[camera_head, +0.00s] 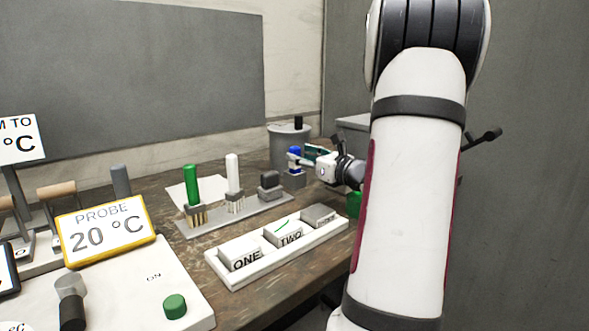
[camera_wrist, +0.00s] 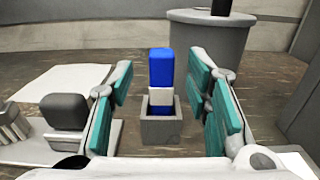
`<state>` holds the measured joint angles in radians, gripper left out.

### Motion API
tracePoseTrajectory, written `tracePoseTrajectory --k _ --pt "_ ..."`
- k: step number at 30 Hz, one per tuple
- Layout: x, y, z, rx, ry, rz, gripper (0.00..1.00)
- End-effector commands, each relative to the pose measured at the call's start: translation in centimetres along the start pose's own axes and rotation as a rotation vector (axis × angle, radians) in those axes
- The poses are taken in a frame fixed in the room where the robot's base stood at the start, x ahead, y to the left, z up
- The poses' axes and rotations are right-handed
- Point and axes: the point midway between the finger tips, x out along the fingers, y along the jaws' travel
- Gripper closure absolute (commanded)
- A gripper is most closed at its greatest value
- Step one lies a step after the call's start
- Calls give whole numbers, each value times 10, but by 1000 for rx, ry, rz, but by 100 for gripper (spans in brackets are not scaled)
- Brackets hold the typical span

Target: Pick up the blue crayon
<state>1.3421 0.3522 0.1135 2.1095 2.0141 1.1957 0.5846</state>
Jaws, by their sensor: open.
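The blue crayon (camera_wrist: 160,70) stands upright in a small grey holder (camera_wrist: 161,130), with a white band around its lower part. In the wrist view it sits between the two teal-padded fingers of my gripper (camera_wrist: 162,100), which is open, with a gap on each side of the crayon. In the head view the crayon (camera_head: 294,152) shows its blue top just left of my gripper (camera_head: 306,158). The small holder (camera_head: 294,179) stands on the wooden table there. My arm hides part of the table to the right.
A white tray (camera_head: 225,275) with labelled compartments lies in front. A grey round container (camera_head: 290,145) stands behind the crayon.

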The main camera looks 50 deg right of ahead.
Motion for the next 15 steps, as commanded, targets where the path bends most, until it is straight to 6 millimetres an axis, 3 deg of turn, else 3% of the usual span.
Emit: tracePoseTrajectory --k 6,15 --pt "30 -2 1 1 0 1 56" --pt "37 -2 2 1 0 0 56"
